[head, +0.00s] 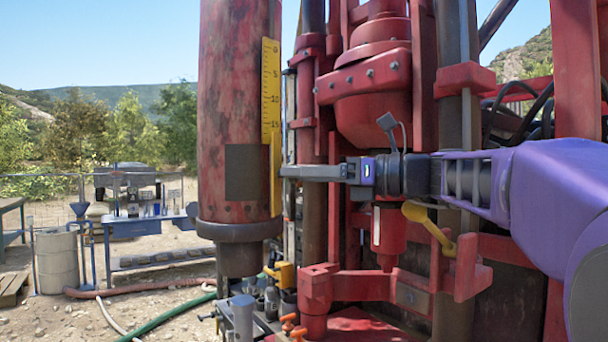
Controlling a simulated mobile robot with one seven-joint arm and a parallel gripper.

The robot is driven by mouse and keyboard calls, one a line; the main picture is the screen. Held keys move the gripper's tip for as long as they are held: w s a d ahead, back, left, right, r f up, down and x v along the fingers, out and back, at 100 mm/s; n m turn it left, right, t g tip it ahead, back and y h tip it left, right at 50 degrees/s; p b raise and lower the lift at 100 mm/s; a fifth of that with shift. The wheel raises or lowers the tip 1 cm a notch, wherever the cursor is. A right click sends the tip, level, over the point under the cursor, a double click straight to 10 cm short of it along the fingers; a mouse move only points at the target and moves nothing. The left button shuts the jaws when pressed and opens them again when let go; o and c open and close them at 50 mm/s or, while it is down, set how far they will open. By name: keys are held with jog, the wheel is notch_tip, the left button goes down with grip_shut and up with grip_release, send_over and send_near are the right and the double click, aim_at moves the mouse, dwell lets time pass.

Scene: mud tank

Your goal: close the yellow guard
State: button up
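A narrow yellow strip (275,182) stands upright along the right side of a large red cylinder, under a yellow scale plate (270,92) with black marks. The strip may be the yellow guard's edge, but I cannot tell. My gripper (284,171) reaches in from the right, pointing left, with its grey fingertips at the strip's right edge. I see the fingers from the side, so I cannot tell their gap, or whether they touch or hold the strip. A curved yellow lever (428,224) sits below my wrist.
The red cylinder (235,60) hangs at centre left, with a dark grey patch on it. Red machine columns and housings (375,90) stand close behind my arm. A blue workbench (140,222), a grey barrel (57,260) and hoses are at the left. Open gravel lies there.

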grip_shut()
dwell(1.1)
